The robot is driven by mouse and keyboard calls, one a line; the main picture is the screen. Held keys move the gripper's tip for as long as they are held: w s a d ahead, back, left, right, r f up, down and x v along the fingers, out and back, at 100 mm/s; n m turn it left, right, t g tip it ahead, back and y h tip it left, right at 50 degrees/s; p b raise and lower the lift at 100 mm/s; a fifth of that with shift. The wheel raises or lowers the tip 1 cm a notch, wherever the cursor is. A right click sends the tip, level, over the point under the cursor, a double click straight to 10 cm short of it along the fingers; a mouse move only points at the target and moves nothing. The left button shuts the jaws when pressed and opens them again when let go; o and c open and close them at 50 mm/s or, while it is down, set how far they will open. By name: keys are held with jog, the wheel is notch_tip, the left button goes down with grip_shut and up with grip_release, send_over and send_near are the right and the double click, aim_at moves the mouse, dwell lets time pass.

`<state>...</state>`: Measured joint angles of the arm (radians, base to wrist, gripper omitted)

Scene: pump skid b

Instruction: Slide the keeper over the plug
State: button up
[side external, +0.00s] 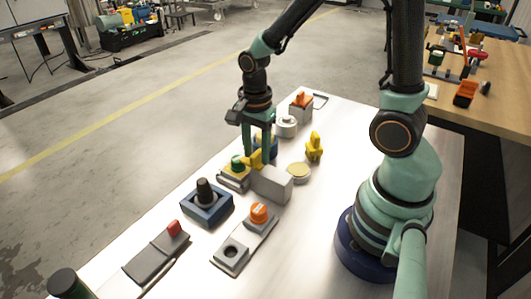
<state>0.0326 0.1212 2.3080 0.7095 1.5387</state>
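A green round-topped piece (238,163), which looks like the plug, sits in a low grey and yellow fixture (234,179) near the middle of the table. A small yellow piece (256,159), which may be the keeper, stands just right of the green piece. My gripper (257,151) points straight down at the yellow piece, with its two fingers apart and the yellow piece between or just in front of their tips. I cannot tell whether the fingers touch it. A pale grey block (272,185) hides part of this area.
A blue box with a black peg (205,190), a grey plate with an orange knob (260,212) and a red-tabbed grey slide (150,261) lie nearer. A yellow handle (314,146), a tan disc (299,171) and a white cylinder (286,127) stand right of and behind my gripper.

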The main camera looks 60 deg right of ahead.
jog(key=shift+r, duration=3)
jog(key=shift+r+n, duration=0.3)
jog(key=shift+n, duration=0.1)
notch_tip(320, 180, up, 5)
jog(key=n+t, duration=0.3)
jog(key=n, duration=0.5)
notch_tip(320, 180, up, 4)
jog(key=n+t, duration=0.3)
jog(key=n, duration=0.6)
send_over(257, 152)
jog(key=s+a, duration=0.1)
jog(key=s, duration=0.2)
jog(key=shift+w+r, duration=0.2)
jog(key=shift+w, duration=0.05)
